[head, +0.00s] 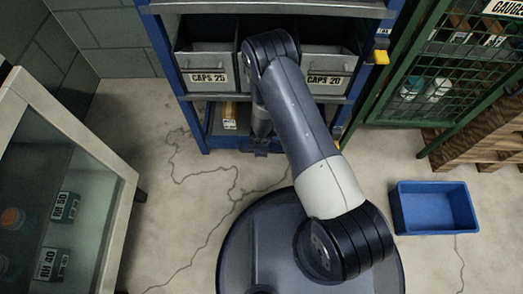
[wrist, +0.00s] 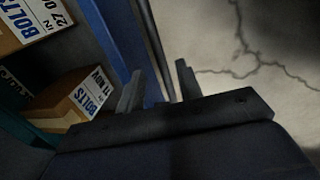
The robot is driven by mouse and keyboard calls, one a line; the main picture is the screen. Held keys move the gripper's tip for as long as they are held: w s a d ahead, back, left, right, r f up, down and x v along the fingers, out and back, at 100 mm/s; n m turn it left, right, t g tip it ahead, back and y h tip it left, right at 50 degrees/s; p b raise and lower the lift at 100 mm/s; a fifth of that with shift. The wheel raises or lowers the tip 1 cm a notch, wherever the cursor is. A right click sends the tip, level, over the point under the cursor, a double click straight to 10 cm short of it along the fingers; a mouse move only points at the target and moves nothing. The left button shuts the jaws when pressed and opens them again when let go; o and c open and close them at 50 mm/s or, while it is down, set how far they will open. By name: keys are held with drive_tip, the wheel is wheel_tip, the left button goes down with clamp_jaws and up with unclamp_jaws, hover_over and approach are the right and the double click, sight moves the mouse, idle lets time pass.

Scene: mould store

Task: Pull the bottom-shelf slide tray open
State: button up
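The bottom-shelf slide tray sits low in the blue rack (head: 197,135), mostly hidden by my arm in the head view. In the wrist view, boxes marked BOLTS (wrist: 75,97) are at the left, beside a blue front edge (wrist: 106,38). A thin dark bar (wrist: 154,40), which looks like the tray's handle, runs along that edge. My gripper (wrist: 159,85) is open, its two fingers apart, with the bar's near end showing in the gap between them. Contact cannot be told. In the head view my gripper (head: 262,146) is small and dark at the bottom shelf's front.
Grey bins marked CAPS 25 (head: 208,79) and CAPS 20 (head: 326,80) stand on the shelf above. A glass-topped cabinet (head: 113,160) is at left, a blue crate (head: 433,226) on the floor at right, a green mesh cage (head: 378,110) beside the rack. The cracked floor before the rack is clear.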

drive_tip(key=shift+w+f, duration=0.15)
drive_tip(key=shift+f, duration=0.6)
drive_tip(key=shift+w+f, duration=0.15)
drive_tip(key=shift+f, duration=0.6)
clamp_jaws()
